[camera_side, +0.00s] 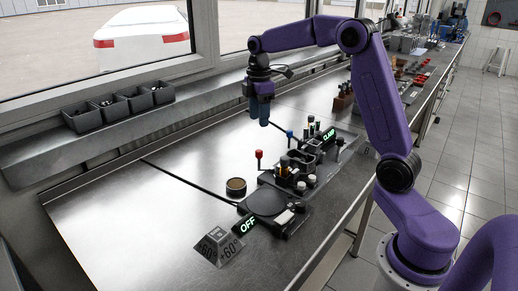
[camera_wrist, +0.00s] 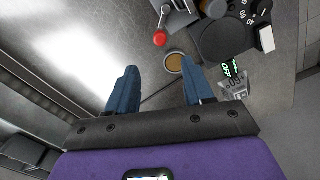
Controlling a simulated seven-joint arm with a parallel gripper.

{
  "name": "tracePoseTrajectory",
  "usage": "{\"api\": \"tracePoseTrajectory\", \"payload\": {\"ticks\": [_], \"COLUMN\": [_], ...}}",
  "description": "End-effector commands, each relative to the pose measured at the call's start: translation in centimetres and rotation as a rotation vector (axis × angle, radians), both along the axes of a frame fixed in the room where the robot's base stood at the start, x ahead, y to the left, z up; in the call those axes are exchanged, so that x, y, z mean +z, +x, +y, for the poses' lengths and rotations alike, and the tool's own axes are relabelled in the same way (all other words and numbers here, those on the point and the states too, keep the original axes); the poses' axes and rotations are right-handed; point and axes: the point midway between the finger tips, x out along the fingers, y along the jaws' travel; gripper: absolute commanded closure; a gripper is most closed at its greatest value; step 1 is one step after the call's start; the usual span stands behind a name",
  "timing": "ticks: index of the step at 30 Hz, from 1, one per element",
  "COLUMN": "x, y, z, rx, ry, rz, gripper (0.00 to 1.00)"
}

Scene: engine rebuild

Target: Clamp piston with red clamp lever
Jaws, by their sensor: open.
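The red clamp lever (camera_side: 258,155) stands upright at the left end of the dark fixture (camera_side: 268,180), a red ball on a thin stem. In the wrist view its red ball (camera_wrist: 160,39) lies beyond the fingertips, near the top middle. I cannot tell for sure which part is the piston; a short round part with a tan top (camera_side: 236,186) stands on the bench beside the fixture and also shows in the wrist view (camera_wrist: 174,63). My gripper (camera_side: 264,122) is open and empty, above the bench behind the fixture. Its blue fingers (camera_wrist: 157,80) are spread apart in the wrist view.
A round dark plate (camera_side: 266,202) with an "OFF" display (camera_side: 247,226) sits in front of the fixture. A blue-knobbed lever (camera_side: 290,135) and a green display (camera_side: 329,135) are farther back. Grey bins (camera_side: 118,107) stand on the window ledge. The bench's left side is clear.

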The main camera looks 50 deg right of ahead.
Motion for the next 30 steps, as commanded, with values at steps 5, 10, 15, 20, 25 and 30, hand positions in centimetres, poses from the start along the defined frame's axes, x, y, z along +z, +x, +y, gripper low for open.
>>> {"api": "tracePoseTrajectory", "payload": {"ticks": [5,10,15,20,25,30], "x": [-3.5,-6.7,-9.4,-11.0,-11.7,-11.8], "y": [-0.1,-0.1,-0.1,-0.1,0.0,0.0], "z": [0.0,0.0,0.0,0.0,0.0,0.0], "rx": [-0.002,0.000,0.000,-0.001,-0.001,-0.001], "ry": [0.000,0.000,0.000,-0.001,0.000,-0.001], "rz": [0.004,0.004,0.003,0.001,-0.001,-0.002], "gripper": [0.48,0.48,0.48,0.48,0.48,0.48]}}
